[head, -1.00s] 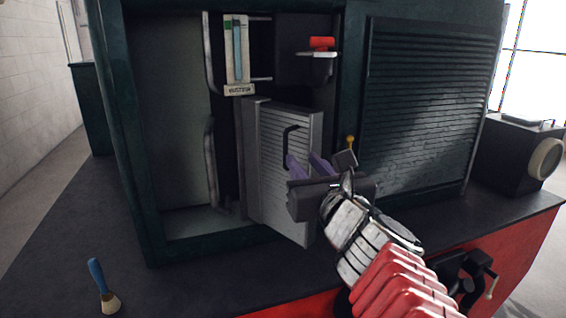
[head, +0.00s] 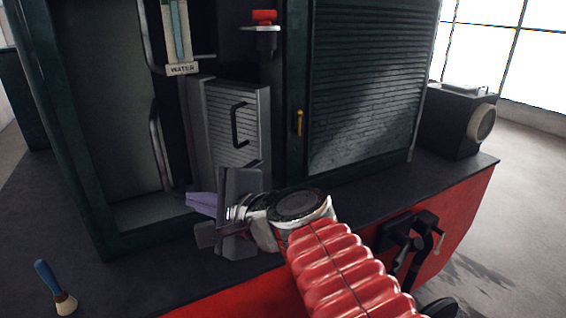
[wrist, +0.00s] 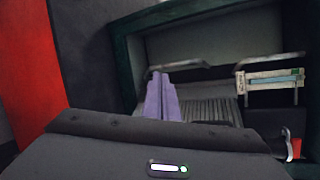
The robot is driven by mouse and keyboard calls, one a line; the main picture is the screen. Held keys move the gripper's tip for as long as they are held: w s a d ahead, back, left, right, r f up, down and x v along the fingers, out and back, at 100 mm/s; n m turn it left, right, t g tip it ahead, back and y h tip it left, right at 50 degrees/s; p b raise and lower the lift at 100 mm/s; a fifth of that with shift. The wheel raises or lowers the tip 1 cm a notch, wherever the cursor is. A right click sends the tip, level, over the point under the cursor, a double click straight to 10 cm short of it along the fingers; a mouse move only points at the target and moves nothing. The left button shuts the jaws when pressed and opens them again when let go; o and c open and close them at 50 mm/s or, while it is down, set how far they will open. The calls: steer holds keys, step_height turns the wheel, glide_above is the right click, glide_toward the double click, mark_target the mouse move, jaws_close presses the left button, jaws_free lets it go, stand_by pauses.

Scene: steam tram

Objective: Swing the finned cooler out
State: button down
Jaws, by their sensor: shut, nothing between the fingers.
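The finned cooler (head: 228,150) is a grey ribbed block with a dark upright handle (head: 237,125) on its face. In the head view it stands in the open cabinet, to the right of a bent pipe; my gripper hides its lower end. How far it is swung out is hard to tell. My gripper (head: 203,202) is below the handle and apart from it, its purple fingers together and empty, pointing left.
A water gauge (head: 178,35) with a label and a red-topped valve (head: 264,20) are above the cooler. A slatted shutter (head: 365,90) with a yellow handle (head: 299,122) is to the right. A blue-handled brush (head: 55,285) stands at lower left.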

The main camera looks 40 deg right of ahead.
steer(key=s+a+f+n+g+y, duration=0.1)
steer(key=s+a+f+n+g, duration=0.2)
steer(key=a+f+n, duration=0.35)
steer(key=s+d+f+n+g+h, duration=0.3)
steer(key=s+d+f+n+g, duration=0.4)
steer(key=f+n, duration=0.45)
steer(key=w+d+m+t+y, duration=0.1)
steer(key=w+d+m+y, duration=0.3)
steer(key=d, duration=0.5)
steer(key=w+d+m+t+y, duration=0.1)
steer(key=w+d+m+y, duration=0.2)
steer(key=w+d+m, duration=0.5)
steer(key=d+r+n+t+y, duration=0.1)
steer(key=d+r+t, duration=0.3)
steer(key=d, duration=0.6)
steer(key=d+r+n+t+y, duration=0.1)
steer(key=d+r+t, duration=0.4)
steer(key=d, duration=0.5)
step_height(320, 180, up, 3)
steer(key=shift+w+f+n, duration=0.1)
steer(key=shift+w+n, duration=0.2)
steer(key=shift+n, duration=0.3)
